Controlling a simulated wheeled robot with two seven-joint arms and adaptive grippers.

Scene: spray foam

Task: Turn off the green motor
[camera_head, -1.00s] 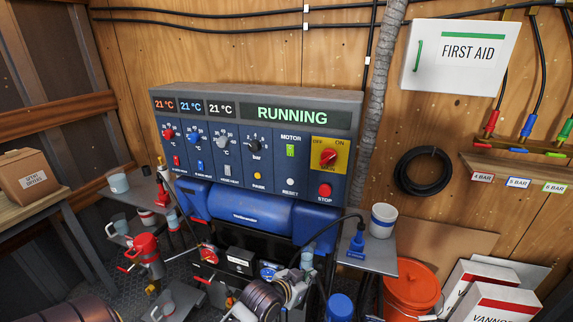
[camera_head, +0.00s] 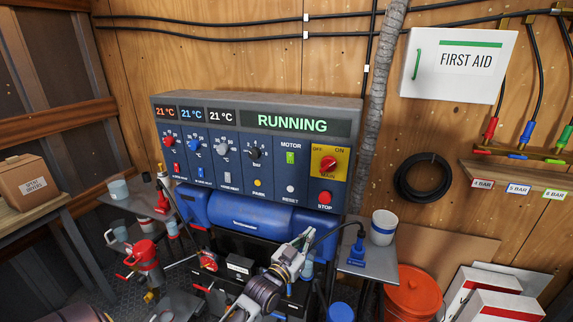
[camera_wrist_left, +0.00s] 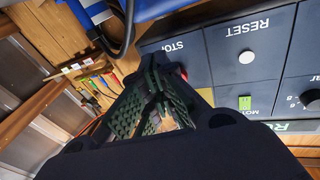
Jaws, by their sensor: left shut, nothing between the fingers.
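The green motor switch (camera_head: 290,158) sits under the MOTOR label on the dark blue control panel (camera_head: 215,150). The panel's display (camera_head: 290,124) reads RUNNING. My left gripper (camera_head: 305,236) is in front of the blue tank, below the panel's lower right part, apart from the switch. In the left wrist view its dark green fingers (camera_wrist_left: 165,105) are together and empty, partly covering the STOP area. My right gripper is not in view.
A red STOP button (camera_head: 325,198), a white RESET button (camera_head: 290,188) and a red main knob (camera_head: 327,165) on a yellow plate are close to the switch. A side shelf (camera_head: 372,265) holds a white cup (camera_head: 384,227) and a blue plug (camera_head: 358,250).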

